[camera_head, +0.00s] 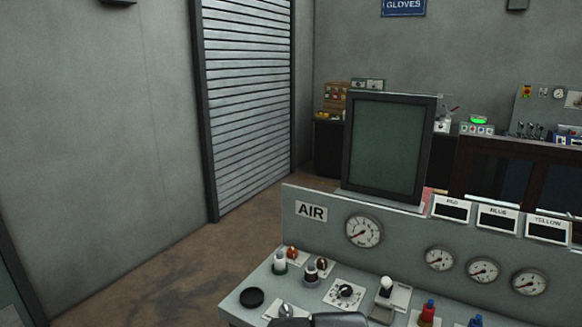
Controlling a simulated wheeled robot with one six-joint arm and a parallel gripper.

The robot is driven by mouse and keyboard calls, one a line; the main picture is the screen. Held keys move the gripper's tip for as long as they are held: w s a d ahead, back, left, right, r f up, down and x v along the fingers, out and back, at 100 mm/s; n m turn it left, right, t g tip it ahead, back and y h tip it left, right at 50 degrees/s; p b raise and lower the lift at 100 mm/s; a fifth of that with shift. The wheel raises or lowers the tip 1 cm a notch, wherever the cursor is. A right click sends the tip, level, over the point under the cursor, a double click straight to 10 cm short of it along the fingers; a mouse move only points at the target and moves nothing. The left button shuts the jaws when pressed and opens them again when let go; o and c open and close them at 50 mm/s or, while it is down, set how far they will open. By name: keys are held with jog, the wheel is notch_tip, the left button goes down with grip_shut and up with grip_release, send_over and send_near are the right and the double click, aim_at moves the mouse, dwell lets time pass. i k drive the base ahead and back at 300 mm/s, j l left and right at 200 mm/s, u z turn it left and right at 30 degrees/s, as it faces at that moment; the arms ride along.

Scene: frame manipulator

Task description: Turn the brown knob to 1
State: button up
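A grey control panel (262,280) with an "AIR" label stands at the lower right. Two small brownish round controls stand near its left end: an orange-brown one (291,253) behind a white-topped green control, and a darker brown one (321,263) beside a white-topped dark control. I cannot tell which is the brown knob, and their markings are too small to read. A black rotary knob (345,291) sits on a pale dial plate in front of them. A dark rounded shape at the bottom edge looks like part of my arm; no gripper fingers show.
Gauges (363,231) line the panel's upright face. A white-topped lever (386,287), a red control (428,312) and a black round cap (252,297) are on the panel. A dark-framed screen (387,145) stands behind. The floor to the left is clear.

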aim_at(321, 263)
jog(key=j, duration=0.2)
jog(key=k+u, duration=0.15)
jog(key=k+z, duration=0.1)
jog(key=k+j, duration=0.1)
jog(key=k, duration=0.3)
jog(key=k+u, duration=0.1)
jog(key=k, duration=0.3)
jog(key=i+j+z, duration=0.2)
jog(key=i, duration=0.4)
jog(key=i+j+z, duration=0.2)
jog(key=i+j, duration=0.2)
jog(key=i, duration=0.25)
jog(key=i+j+z, duration=0.2)
jog(key=i+j, duration=0.25)
jog(key=i, duration=0.1)
